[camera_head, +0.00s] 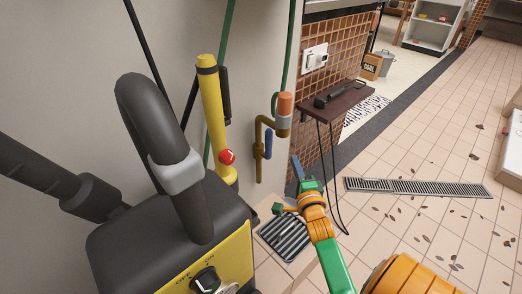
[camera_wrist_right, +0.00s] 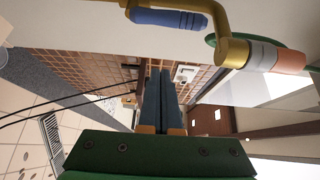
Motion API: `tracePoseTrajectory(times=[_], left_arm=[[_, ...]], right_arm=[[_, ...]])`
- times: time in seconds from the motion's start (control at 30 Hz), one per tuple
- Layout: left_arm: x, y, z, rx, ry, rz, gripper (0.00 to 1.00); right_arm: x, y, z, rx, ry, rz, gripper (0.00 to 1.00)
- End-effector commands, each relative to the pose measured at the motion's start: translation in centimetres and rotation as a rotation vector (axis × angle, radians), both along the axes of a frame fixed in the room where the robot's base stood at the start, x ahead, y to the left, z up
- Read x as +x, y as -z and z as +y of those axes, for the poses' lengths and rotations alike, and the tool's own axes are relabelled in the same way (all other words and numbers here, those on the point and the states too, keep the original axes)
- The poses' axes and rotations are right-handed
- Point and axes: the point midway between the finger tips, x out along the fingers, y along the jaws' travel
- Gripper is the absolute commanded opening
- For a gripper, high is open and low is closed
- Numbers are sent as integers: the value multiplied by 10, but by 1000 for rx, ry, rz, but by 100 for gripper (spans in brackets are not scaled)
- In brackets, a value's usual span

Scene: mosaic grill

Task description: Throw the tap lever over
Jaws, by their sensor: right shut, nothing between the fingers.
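The tap is a brass pipe (camera_head: 259,134) on the pale wall, with a blue lever (camera_head: 268,145) pointing down beside it. An orange and grey hose fitting (camera_head: 284,110) sits at the tap's upper right. In the right wrist view the blue lever (camera_wrist_right: 170,19) lies across the top, next to the brass bend (camera_wrist_right: 235,50). My right gripper (camera_head: 296,162) is below and to the right of the lever, apart from it. Its dark fingers (camera_wrist_right: 160,80) are together, with nothing between them. My left gripper is out of view.
A yellow and black machine (camera_head: 130,235) with a thick dark hose fills the left foreground. A yellow post with a red button (camera_head: 227,157) stands left of the tap. A brown shelf (camera_head: 345,98) juts out at the right. Floor grates (camera_head: 415,187) lie below.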

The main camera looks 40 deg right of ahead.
Motion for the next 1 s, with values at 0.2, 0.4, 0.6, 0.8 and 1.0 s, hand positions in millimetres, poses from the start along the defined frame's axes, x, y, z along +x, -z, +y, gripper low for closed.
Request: tracePoseTrajectory(times=[0.2,0.4,0.6,0.8,1.0], left_arm=[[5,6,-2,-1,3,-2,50],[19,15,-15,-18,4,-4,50],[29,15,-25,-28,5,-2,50],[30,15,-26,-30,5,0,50],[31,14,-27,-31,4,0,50]], right_arm=[[25,-4,-16,7,4,-21,0],[64,-2,-37,6,3,-17,0],[90,-3,-36,12,0,-16,0],[93,-4,-14,10,0,-15,0],[94,-4,-10,10,2,-13,0]])
